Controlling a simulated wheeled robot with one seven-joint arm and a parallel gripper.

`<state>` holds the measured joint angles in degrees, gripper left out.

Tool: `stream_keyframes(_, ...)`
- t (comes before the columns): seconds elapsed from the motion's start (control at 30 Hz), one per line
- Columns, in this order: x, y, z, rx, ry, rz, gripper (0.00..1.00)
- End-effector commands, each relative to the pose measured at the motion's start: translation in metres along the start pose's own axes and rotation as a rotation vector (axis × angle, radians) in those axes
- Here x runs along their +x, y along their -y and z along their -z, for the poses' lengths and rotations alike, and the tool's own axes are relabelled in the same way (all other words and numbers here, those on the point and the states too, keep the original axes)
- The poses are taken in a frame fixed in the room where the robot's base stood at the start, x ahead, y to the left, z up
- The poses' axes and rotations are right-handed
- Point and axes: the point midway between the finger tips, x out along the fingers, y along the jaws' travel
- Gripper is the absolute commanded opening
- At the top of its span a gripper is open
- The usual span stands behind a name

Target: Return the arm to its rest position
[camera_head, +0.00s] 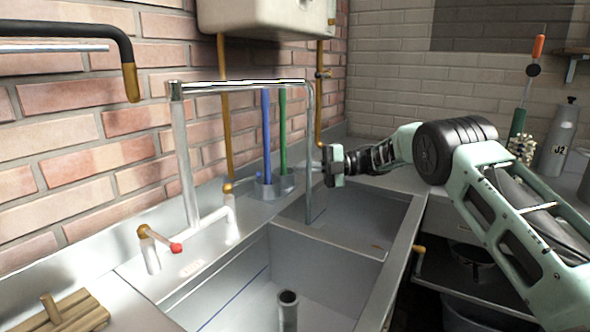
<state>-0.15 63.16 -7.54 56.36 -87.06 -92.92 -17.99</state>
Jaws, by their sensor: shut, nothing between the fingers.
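My arm reaches in from the right edge, its pale green links and black joints stretched over the right part of the sink. My gripper (329,166) is at the arm's left end, above the far basin of the metal sink (398,258). It is small and dark in this view. It is shut with nothing held, and it appears to touch nothing. It is just right of the tap's downward spout.
A metal tap (185,150) with a red-tipped lever (176,248) stands at the sink's left. Blue (267,130) and green (282,130) handles stand behind. A grey canister (558,140) and a brush (521,150) stand at right. A wall tank (265,14) hangs above.

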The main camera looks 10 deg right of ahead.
Motion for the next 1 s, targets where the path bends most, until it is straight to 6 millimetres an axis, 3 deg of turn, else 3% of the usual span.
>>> stream_keyframes(0.17,-0.009,-0.042,-0.018,0.083,0.236,-0.103,0.00)
stream_keyframes(0.3,-0.042,-0.076,-0.034,0.277,0.585,-0.248,0.00)
stream_keyframes(0.37,-0.063,-0.081,-0.033,0.386,0.737,-0.306,0.00)
stream_keyframes(0.47,-0.100,-0.071,-0.019,0.597,0.979,-0.389,0.00)
stream_keyframes(0.57,-0.135,-0.041,0.016,0.838,1.205,-0.449,0.00)
stream_keyframes(0.7,-0.169,0.018,0.092,1.186,1.472,-0.489,0.00)
stream_keyframes(0.8,-0.180,0.058,0.151,1.404,1.613,-0.488,0.00)
stream_keyframes(1.0,-0.184,0.116,0.253,1.737,1.795,-0.454,0.00)
